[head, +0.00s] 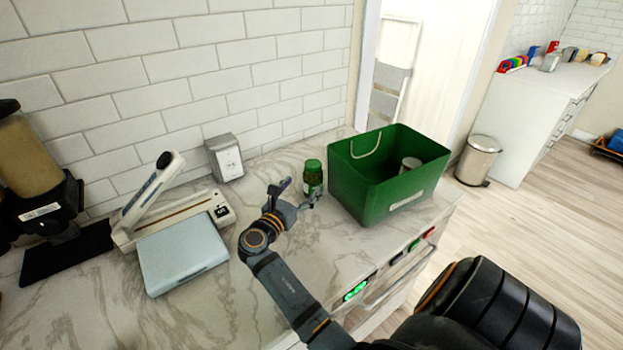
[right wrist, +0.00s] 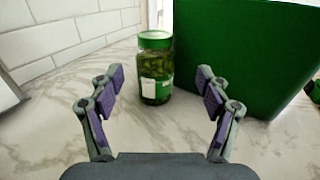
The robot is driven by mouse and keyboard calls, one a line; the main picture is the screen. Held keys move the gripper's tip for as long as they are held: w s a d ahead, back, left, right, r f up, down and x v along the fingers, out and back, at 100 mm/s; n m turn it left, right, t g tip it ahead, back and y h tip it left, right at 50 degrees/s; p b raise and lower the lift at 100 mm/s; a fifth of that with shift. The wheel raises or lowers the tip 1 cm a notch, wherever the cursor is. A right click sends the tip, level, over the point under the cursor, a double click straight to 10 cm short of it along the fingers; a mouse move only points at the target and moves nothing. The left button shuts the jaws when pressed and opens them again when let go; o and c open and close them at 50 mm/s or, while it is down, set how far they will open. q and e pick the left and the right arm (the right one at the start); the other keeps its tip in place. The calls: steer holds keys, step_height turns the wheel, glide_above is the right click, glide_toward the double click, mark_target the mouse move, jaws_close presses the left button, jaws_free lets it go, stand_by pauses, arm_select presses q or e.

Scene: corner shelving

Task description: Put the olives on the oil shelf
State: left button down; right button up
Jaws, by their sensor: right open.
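The olives are a glass jar (head: 312,180) with a green lid, standing upright on the marble counter just left of the green box. In the right wrist view the jar (right wrist: 156,70) stands ahead, between the lines of the two fingers and beyond their tips. My right gripper (head: 296,196) is open and empty, low over the counter, close to the jar on its near side; its fingers also show in the right wrist view (right wrist: 158,92). My left gripper is not in view. I cannot make out an oil shelf in these frames.
A green box (head: 372,203) with a can (head: 410,164) inside stands right of the jar. A white sealing device (head: 176,215) and a coffee grinder (head: 30,160) stand left. A white tiled wall closes off the back. A metal bin (head: 478,159) stands on the floor.

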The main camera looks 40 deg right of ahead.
mark_target(309, 172)
steer(key=x, duration=0.2)
steer(key=shift+w+d+f, duration=0.15)
steer(key=shift+w+d, duration=0.1)
steer(key=shift+w+d+r+p, duration=0.35)
steer(key=shift+d+r+p, duration=0.2)
steer(key=shift+d+p, duration=0.05)
steer(key=p+x, duration=0.1)
steer(key=x, duration=0.2)
steer(key=shift+w+d, duration=0.25)
steer(key=shift+d, duration=0.05)
steer(key=shift+d+f, duration=0.1)
steer(key=shift+d, duration=0.05)
steer(key=shift+c, duration=0.2)
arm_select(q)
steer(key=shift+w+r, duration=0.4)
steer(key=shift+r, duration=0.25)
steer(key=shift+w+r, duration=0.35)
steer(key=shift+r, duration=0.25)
arm_select(e)
jaws_close()
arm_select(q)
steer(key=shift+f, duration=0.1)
